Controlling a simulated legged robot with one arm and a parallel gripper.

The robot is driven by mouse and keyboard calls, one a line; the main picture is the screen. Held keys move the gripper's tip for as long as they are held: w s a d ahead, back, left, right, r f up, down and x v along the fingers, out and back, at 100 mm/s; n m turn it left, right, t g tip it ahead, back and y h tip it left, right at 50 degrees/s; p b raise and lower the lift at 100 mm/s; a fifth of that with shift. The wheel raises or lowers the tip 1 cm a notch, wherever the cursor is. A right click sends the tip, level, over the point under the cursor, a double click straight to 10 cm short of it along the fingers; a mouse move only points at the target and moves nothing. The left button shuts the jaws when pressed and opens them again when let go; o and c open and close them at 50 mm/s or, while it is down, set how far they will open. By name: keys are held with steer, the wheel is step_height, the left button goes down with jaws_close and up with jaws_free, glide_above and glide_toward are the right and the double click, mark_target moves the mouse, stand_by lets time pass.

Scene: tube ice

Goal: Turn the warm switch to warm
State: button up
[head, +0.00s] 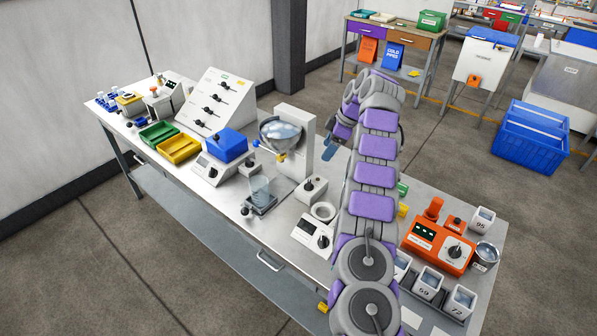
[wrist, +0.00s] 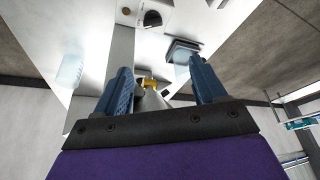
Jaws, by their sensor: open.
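My gripper (head: 328,150) is in the air above the steel bench, right of the white stand with a metal bowl (head: 281,133). In the wrist view my gripper (wrist: 162,80) shows two blue fingers spread apart with nothing held between them. A small yellow part (wrist: 150,84) shows beyond the gap. I cannot tell which control is the warm switch. Candidates are a small white box with a black knob (head: 310,186), a white unit with a black dial (head: 322,240), and an orange unit with a dial (head: 455,252). No label naming warm is readable.
A sloped white panel (head: 222,88) with several black knobs, green (head: 158,134) and yellow (head: 180,149) trays, a blue-topped scale (head: 213,171) and a glass beaker (head: 260,188) crowd the bench. My arm hides part of its right side. Several numbered cups stand at the right end.

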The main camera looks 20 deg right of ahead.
steer(key=d, duration=0.1)
steer(key=b, duration=0.3)
glide_above(310, 182)
steer(key=s+d, duration=0.2)
step_height(310, 182, down, 10)
steer(key=f, duration=0.2)
steer(key=w+f, duration=0.1)
steer(key=f, duration=0.1)
steer(key=f+b, duration=0.1)
steer(key=f, duration=0.1)
steer(key=shift+w+d, duration=0.15)
steer(key=shift+d, duration=0.1)
steer(key=shift+w+a+f, duration=0.1)
steer(key=shift+a+f, duration=0.1)
steer(key=shift+f, duration=0.1)
steer(key=shift+a, duration=1.25)
steer(key=shift+d+f, duration=0.1)
steer(key=shift+d, duration=0.95)
steer(key=c, duration=0.5)
steer(key=shift+c, duration=1.1)
steer(key=shift+a, duration=0.6)
steer(key=c, duration=0.3)
steer(key=shift+c, duration=0.2)
steer(key=shift+d, duration=0.15)
